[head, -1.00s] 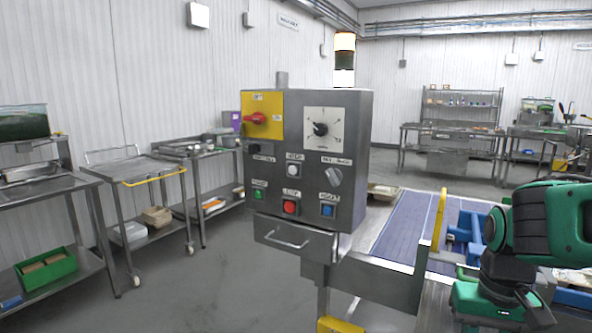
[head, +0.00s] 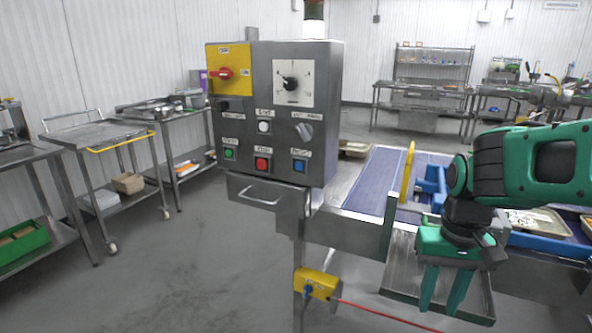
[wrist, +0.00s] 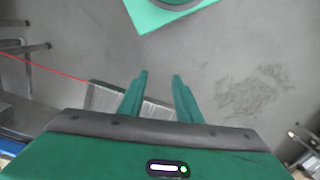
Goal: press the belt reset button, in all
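The grey control box (head: 325,110) stands left of centre in the head view. On its lower row are a green button (head: 229,153), a red button (head: 262,164) and a blue button (head: 299,166). The small label over the blue one seems to read reset. A white button (head: 264,127) sits above the red one. My gripper (head: 444,298) points down, right of and lower than the box, well apart from it. Its fingers are spread with nothing between them; they also show in the wrist view (wrist: 160,77). The wrist view does not show the buttons.
A drawer handle (head: 258,196) juts out below the box. A metal tray (head: 400,272) lies behind my gripper beside the blue conveyor belt (head: 376,185). A yellow box (head: 317,283) with a red cable (head: 390,317) hangs low. Open floor (head: 190,270) lies front left.

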